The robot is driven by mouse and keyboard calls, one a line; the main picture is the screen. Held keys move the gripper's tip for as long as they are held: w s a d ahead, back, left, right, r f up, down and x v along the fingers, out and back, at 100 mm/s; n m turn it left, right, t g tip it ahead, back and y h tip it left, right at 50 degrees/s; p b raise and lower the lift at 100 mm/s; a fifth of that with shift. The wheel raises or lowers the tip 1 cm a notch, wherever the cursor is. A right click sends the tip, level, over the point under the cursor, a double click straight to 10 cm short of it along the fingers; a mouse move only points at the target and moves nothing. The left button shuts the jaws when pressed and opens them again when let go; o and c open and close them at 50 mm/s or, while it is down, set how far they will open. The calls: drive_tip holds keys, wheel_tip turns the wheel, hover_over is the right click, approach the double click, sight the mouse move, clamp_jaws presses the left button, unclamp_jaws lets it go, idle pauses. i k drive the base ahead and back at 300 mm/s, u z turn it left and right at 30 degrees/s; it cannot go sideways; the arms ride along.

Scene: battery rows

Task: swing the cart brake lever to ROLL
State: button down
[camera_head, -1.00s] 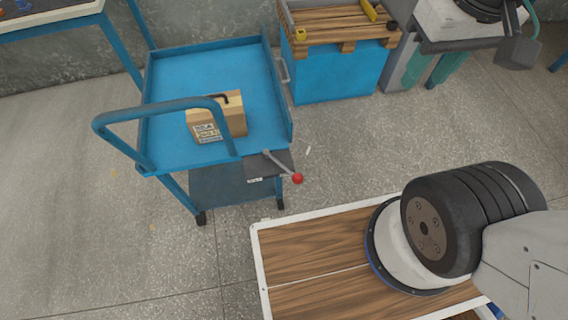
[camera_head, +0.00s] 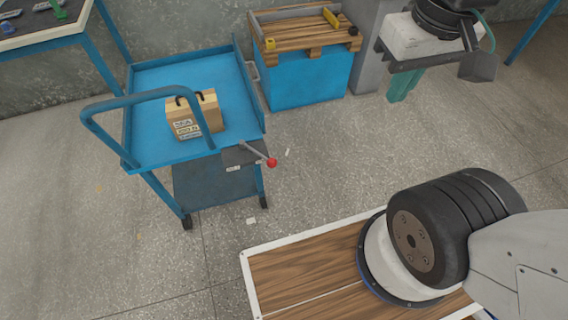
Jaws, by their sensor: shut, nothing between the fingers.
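A blue cart (camera_head: 150,76) stands left of centre with a U-shaped push handle at its near side. The brake lever (camera_head: 258,152) is a thin grey bar with a red ball knob (camera_head: 272,163), on a dark plate (camera_head: 236,158) at the cart's near right corner. The lever points right and toward me, past the cart's edge. A small white label is on the plate, too small to read. A cardboard box (camera_head: 196,113) with a dark handle and labels sits on the cart's top. My gripper is outside the view; only my arm's base and a link show at lower right.
A blue bin with a wooden pallet top (camera_head: 308,75) stands behind the cart to the right. A workbench (camera_head: 40,38) is at upper left, and a machine stand is at upper right. Speckled floor is open between the cart and my base.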

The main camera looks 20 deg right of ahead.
sight(272, 162)
drive_tip(key=z, duration=1.1)
drive_tip(key=i, duration=0.55)
drive_tip(key=u, duration=0.65)
